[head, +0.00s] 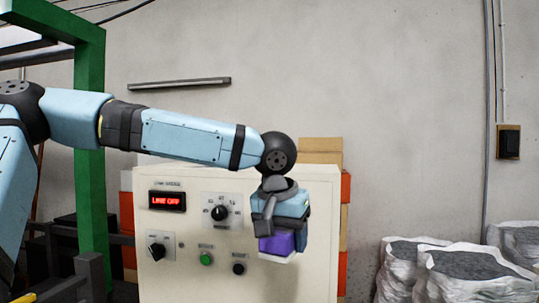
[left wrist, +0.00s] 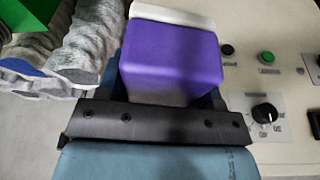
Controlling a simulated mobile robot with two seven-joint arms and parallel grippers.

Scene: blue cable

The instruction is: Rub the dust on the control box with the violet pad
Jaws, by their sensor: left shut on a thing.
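The control box (head: 163,274) is a cream panel with a red "LINE OFF" display (head: 167,201), dark knobs, a green button (head: 206,259) and a black button (head: 239,268). My left gripper (head: 280,235) is in front of its right part. It is shut on the violet pad (head: 276,244), which has a white layer on its far side. The pad fills the upper middle of the left wrist view (left wrist: 172,62). I cannot tell whether the pad touches the panel. No dust can be made out; the pad and gripper hide part of the panel. My right gripper is not in view.
White sacks of grey material (head: 465,270) stand at the lower right. A green post (head: 89,150) stands at the left. Orange and tan boxes (head: 321,151) show behind the control box. A switch (head: 508,141) is on the grey wall.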

